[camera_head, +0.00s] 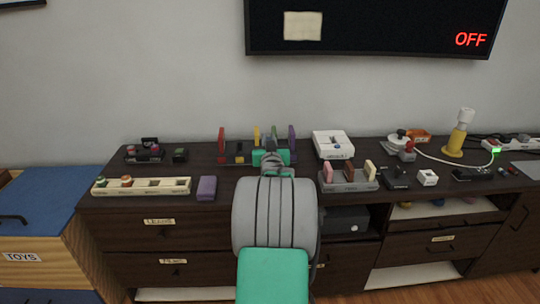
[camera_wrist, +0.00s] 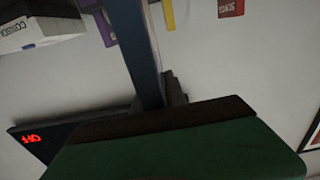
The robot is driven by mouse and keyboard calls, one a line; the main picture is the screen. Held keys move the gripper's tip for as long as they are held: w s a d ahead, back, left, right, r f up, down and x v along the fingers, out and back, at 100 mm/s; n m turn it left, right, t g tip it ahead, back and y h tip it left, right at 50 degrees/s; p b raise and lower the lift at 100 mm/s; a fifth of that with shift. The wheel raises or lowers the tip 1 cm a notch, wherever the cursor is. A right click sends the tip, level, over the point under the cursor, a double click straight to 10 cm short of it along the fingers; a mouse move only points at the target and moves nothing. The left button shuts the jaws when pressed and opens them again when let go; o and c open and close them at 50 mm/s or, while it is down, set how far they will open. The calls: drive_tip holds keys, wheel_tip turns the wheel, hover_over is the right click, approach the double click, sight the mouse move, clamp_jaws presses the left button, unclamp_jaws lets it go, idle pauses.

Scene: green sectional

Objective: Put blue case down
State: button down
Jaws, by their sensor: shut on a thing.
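The blue case (camera_wrist: 138,50) is a thin dark blue slab seen edge-on in the wrist view, running from the top edge down to my gripper (camera_wrist: 172,92). My gripper is shut on it. In the wrist view the case lies between a purple case (camera_wrist: 105,28) and a yellow case (camera_wrist: 168,14), with a red case (camera_wrist: 231,8) farther right. In the head view my gripper (camera_head: 270,158) is at the dark rack (camera_head: 238,159) on the cabinet, and my arm hides the blue case. I cannot tell whether its lower end touches the rack.
In the head view a red case (camera_head: 221,138) and a purple case (camera_head: 292,138) stand at the rack's ends. A white console box (camera_head: 333,144) is close on the right. A purple block (camera_head: 207,188) and a cream tray (camera_head: 143,187) lie to the left. A screen (camera_head: 375,25) hangs above.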

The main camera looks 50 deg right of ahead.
wheel_tip(320, 180, down, 6)
drive_tip(key=w+d, duration=0.1)
drive_tip(key=d, duration=0.1)
drive_tip(key=shift+w+d, duration=0.2)
drive_tip(key=shift+f, duration=0.1)
drive_tip(key=shift+f+b, duration=0.2)
drive_tip(key=shift+b, duration=0.2)
drive_tip(key=c, duration=1.4)
unclamp_jaws()
drive_tip(key=shift+o, duration=0.2)
drive_tip(key=shift+r, duration=0.15)
